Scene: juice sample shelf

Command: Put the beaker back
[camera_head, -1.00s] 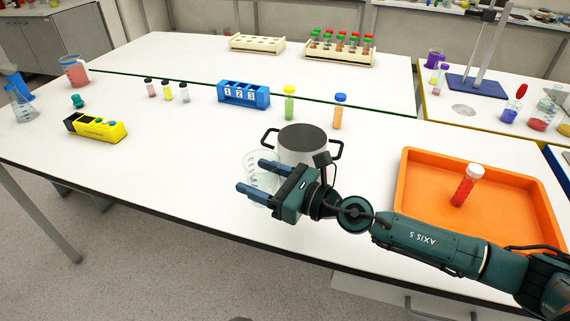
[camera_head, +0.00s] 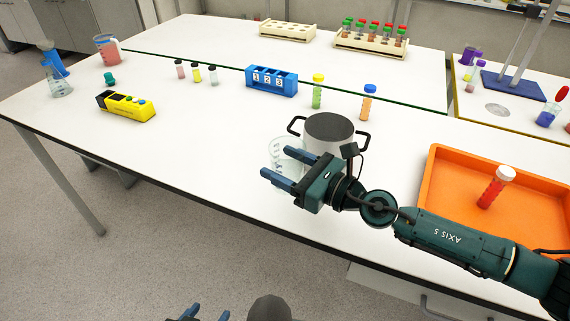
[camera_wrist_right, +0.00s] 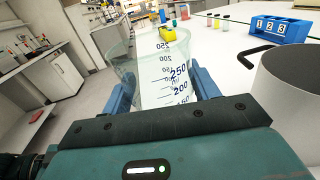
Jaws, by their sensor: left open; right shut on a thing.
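The clear graduated beaker (camera_head: 287,151) is at the front of the white table, just left of the grey pot. My right gripper (camera_head: 271,161) is shut on it, with one finger on each side. In the right wrist view the beaker (camera_wrist_right: 155,75) stands between the blue fingers (camera_wrist_right: 163,90), its blue marks up to 250 facing the camera. I cannot tell whether its base touches the table. My left gripper (camera_head: 204,315) is open and empty at the bottom edge of the head view, mostly cut off.
The pot (camera_head: 328,133) with two black handles stands close to the beaker. An orange tray (camera_head: 445,190) with a red vial is at right. A blue numbered block (camera_head: 271,81), several vials and a yellow device (camera_head: 126,106) are farther back. The table's left front is clear.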

